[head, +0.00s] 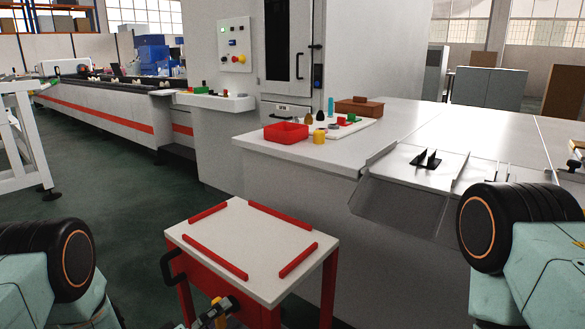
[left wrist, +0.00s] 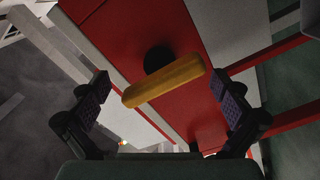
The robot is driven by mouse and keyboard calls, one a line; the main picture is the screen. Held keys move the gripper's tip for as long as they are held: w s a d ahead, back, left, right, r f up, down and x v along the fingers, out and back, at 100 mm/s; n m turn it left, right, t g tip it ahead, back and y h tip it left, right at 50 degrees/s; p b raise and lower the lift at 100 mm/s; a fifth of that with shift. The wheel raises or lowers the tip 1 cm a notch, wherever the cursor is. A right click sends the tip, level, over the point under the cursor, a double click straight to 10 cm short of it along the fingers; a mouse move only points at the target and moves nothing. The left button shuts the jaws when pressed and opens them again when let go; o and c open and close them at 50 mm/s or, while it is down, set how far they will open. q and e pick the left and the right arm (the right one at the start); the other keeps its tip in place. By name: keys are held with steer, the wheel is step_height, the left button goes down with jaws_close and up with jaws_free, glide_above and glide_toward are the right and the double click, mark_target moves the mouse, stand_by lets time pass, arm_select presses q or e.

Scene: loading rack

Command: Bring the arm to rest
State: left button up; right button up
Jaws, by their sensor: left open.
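My left gripper (head: 217,311) is at the bottom of the head view, low against the near side of the red cart with the white top (head: 245,245). In the left wrist view its two dark fingers stand apart on either side of a yellow bar (left wrist: 163,81). The bar appears to be in front of the cart's red face (left wrist: 185,30), with a round black part behind it. The fingers do not appear to touch the bar, and nothing is held. My right gripper is not in view.
The cart top has red edge strips and is empty. A black handle (head: 170,266) sticks out at its left side. Green floor (head: 120,215) lies open to the left.

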arm_select(q)
steer(key=m, duration=0.5)
steer(key=shift+m, duration=0.3)
steer(key=m, duration=0.6)
steer(key=shift+d+p, duration=0.1)
steer(key=shift+p, duration=0.3)
steer(key=shift+s+a, duration=0.3)
steer(key=shift+s, duration=0.05)
steer(key=shift+s, duration=0.15)
